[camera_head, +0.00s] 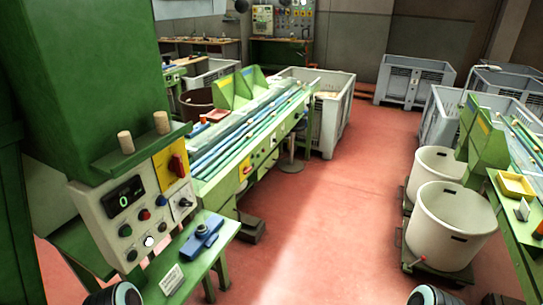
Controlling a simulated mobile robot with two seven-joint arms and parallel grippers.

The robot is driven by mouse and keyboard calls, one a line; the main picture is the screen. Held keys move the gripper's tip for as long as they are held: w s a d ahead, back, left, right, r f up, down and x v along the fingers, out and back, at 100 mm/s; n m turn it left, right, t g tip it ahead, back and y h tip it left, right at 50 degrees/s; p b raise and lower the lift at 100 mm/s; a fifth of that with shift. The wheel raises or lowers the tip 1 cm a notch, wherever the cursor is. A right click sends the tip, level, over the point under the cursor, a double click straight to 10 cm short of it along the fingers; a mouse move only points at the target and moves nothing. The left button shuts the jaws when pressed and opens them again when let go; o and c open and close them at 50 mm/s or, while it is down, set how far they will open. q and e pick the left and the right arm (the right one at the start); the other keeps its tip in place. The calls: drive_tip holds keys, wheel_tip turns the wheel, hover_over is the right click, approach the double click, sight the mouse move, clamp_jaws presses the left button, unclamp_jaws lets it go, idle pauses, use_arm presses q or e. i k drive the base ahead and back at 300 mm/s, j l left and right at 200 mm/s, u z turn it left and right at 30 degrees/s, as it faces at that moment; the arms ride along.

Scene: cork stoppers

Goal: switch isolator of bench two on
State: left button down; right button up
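A red rotary isolator handle (178,165) sits on a yellow plate (163,178) at the right side of a pale control box (100,215), on the green machine at the left. The handle looks roughly upright; I cannot read its on or off marks. I cannot read which bench is number two. Neither gripper shows; only rounded dark parts of my arms show at the bottom edge.
The control box has a display reading 0 (124,200), several coloured buttons and a small grey switch (182,204). Two corks (125,142) stand on the ledge above. A blue tool (202,238) lies on the green table. White tubs (450,225) stand right; the red floor between is clear.

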sight(247, 171)
drive_tip(key=i+l+z, duration=0.2)
drive_tip(key=i, duration=0.15)
drive_tip(key=i+z, duration=0.15)
drive_tip(key=i, duration=0.15)
drive_tip(key=i+u, duration=0.15)
drive_tip(key=i, duration=0.3)
drive_tip(key=i+l+u, duration=0.15)
drive_tip(key=i, duration=0.3)
drive_tip(key=i+l+u, duration=0.15)
drive_tip(key=i, duration=0.3)
drive_tip(key=i+j, duration=0.2)
drive_tip(key=i, duration=0.25)
